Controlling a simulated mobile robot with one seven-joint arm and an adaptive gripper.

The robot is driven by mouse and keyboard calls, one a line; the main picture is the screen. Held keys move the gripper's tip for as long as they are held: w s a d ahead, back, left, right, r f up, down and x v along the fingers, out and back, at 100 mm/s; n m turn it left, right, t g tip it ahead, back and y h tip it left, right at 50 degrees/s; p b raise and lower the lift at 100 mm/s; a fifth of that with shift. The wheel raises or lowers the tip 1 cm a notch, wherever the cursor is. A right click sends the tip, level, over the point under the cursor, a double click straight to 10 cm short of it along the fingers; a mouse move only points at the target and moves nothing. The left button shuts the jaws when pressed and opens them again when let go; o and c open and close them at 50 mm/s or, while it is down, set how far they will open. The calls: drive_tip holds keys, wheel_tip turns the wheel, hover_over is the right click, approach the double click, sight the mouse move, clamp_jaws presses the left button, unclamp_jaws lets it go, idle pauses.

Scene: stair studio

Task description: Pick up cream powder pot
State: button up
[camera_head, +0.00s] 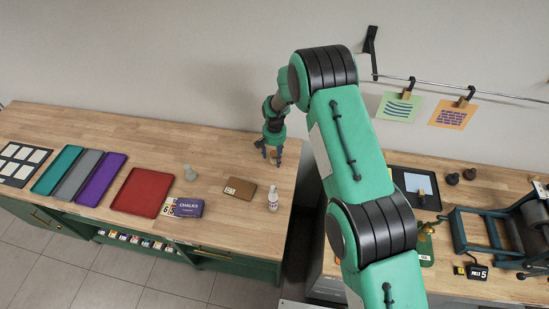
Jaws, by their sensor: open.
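My gripper (272,153) is open and points down over the back right part of the left wooden bench. A small tan shape shows between or just behind its fingers; it is mostly hidden, and I cannot tell whether it is the cream powder pot. No other thing in view is clearly the pot. A small white labelled bottle (273,199) stands upright near the bench's front right, apart from my gripper. A pale grey-green vessel (190,173) stands farther left.
On the left bench (225,145) are a brown box (240,188), a purple chalks box (189,208), a red tray (141,192) and teal, grey and purple trays. A gap separates it from the right bench, which holds a press (485,230). Cards hang from a wall rail.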

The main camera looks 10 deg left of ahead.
drive_tip(key=shift+f, duration=0.5)
drive_tip(key=c, duration=1.3)
